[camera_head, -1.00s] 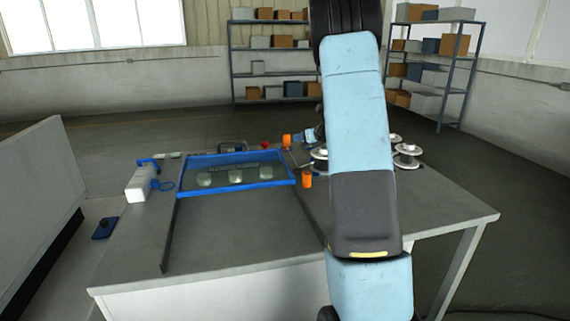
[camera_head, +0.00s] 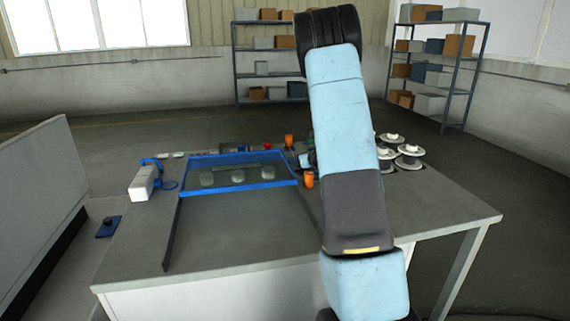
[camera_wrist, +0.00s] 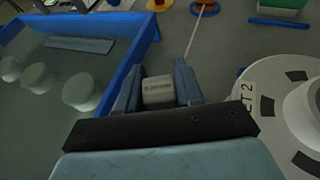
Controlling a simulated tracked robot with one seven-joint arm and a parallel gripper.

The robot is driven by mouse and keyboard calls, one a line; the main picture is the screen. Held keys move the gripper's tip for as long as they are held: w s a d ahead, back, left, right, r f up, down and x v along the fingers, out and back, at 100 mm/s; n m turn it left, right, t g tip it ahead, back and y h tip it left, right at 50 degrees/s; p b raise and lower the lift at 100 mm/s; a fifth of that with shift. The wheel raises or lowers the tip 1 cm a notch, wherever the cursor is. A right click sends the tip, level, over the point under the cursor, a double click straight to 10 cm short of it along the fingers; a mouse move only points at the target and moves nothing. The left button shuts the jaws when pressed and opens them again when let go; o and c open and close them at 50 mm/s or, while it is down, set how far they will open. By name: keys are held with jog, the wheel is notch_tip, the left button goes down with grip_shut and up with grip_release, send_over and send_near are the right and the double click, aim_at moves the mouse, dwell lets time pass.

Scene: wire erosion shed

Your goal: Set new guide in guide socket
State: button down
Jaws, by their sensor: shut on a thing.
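In the wrist view my gripper (camera_wrist: 158,90) is shut on a small pale grey block (camera_wrist: 158,93), which I take to be the new guide. It sits between the two blue fingers, above the grey table top. I cannot tell which part is the guide socket. In the head view my arm hides most of the gripper and the held piece.
A blue-framed tank (camera_head: 240,187) with several pale discs is left of my gripper. White-topped spools (camera_head: 408,157) stand at right; one labelled spool (camera_wrist: 285,105) is close beside my gripper. Orange posts (camera_head: 309,180) stand by the tank's right side. The front table (camera_head: 250,235) is clear.

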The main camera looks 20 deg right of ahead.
jog(key=c, duration=1)
grip_release()
jog(key=shift+f, duration=0.4)
jog(key=shift+r, duration=0.1)
